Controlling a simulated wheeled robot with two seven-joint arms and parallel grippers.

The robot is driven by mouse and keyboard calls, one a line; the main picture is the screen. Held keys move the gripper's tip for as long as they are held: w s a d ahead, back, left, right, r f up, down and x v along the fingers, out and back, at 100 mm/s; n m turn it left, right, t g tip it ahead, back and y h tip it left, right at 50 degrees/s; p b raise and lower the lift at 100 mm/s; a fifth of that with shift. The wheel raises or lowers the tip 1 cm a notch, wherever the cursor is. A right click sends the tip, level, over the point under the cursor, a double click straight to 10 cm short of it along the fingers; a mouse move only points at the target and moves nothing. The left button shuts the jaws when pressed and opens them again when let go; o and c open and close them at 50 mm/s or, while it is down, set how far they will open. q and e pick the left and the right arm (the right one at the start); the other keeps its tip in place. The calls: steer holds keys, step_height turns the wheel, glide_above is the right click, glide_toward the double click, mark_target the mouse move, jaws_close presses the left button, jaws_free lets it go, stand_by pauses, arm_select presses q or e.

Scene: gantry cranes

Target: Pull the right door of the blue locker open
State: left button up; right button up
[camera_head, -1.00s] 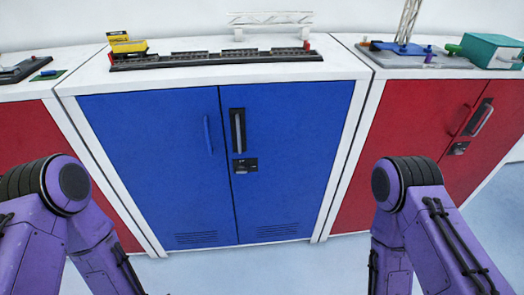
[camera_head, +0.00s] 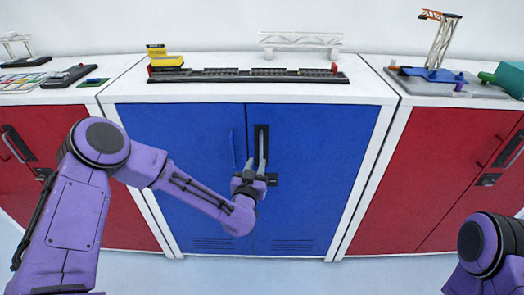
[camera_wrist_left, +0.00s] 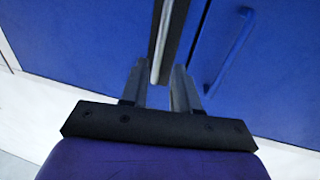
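The blue locker has a left door (camera_head: 185,150) and a right door (camera_head: 320,165), both shut. The right door carries a silver bar handle (camera_head: 262,142) on a black plate, with a dark lock (camera_head: 271,179) just below it. My left gripper (camera_head: 255,163) is at the lower part of this handle. In the left wrist view the gripper (camera_wrist_left: 160,80) is open, and the handle bar (camera_wrist_left: 158,45) lines up with the gap between its fingers. I cannot tell whether the bar is between the fingertips. My right gripper is out of view.
A blue handle (camera_head: 232,149) is on the left door. Red lockers stand on the left (camera_head: 40,125) and right (camera_head: 440,150). Model rails (camera_head: 245,75) and a white gantry (camera_head: 300,40) sit on the blue locker's top. The floor (camera_head: 330,275) in front looks clear.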

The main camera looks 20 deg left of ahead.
mark_target(261, 153)
arm_select(q)
steer(key=w, duration=0.7)
steer(key=shift+a+p, duration=0.2)
steer(key=shift+p, duration=0.2)
